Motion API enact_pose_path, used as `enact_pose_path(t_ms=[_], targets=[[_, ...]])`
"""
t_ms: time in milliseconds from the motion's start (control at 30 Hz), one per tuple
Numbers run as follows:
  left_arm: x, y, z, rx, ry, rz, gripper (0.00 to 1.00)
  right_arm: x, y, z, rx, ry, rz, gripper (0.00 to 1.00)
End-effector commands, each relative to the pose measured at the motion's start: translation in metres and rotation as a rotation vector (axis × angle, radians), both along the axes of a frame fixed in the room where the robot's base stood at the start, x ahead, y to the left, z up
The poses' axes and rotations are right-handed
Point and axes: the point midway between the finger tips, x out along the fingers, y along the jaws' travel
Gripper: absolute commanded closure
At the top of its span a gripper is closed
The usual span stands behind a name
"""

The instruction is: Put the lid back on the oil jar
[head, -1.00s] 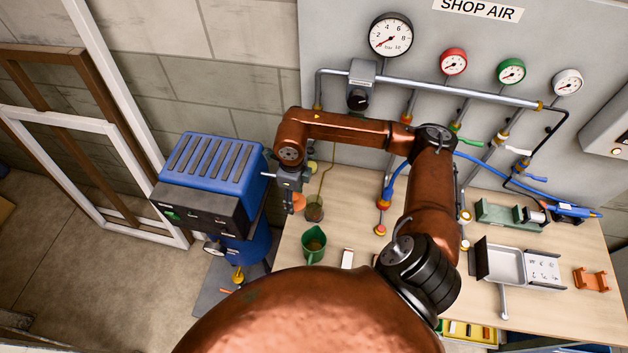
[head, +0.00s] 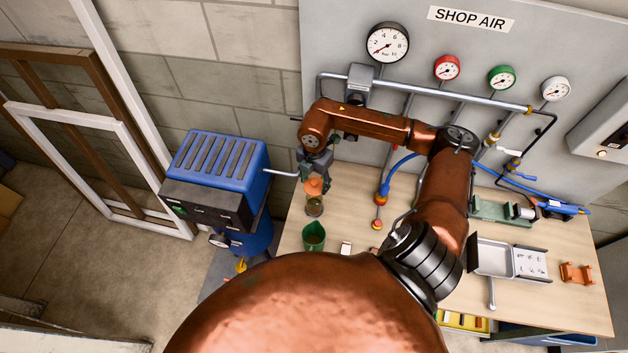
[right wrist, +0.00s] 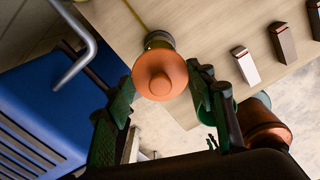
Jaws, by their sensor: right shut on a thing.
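The orange lid (head: 315,187) is held between the fingers of my right gripper (head: 314,170), which is shut on it. In the head view the lid is right above the small glass oil jar (head: 314,207), which holds dark oil and stands on the bench. In the right wrist view the round lid (right wrist: 160,72) fills the space between the green-padded fingers of my right gripper (right wrist: 158,84). The jar (right wrist: 159,40) shows there only as a rim behind the lid; the rest is hidden. I cannot tell whether lid and jar touch. My left gripper is out of view.
A green jug (head: 313,238) stands just in front of the jar. A blue machine (head: 218,165) with a grey bent handle stands close on the left. Small blocks (head: 346,248), a valve (head: 380,197) with a blue hose, and a metal tray (head: 494,258) are to the right.

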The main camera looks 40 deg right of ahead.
Motion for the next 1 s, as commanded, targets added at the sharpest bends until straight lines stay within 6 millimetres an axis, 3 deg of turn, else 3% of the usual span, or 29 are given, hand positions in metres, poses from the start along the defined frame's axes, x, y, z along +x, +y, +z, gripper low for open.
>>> enact_pose_path(t_ms=[267,800,1000], targets=[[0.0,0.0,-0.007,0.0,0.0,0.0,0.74,0.0,0.0,-0.012,0.0,0.001,-0.006,0.69],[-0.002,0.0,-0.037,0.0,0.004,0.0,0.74,0.0,0.0,-0.06,0.0,0.001,-0.005,0.69],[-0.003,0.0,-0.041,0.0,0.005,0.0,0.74,0.0,0.0,-0.064,0.0,0.0,-0.005,0.69]])
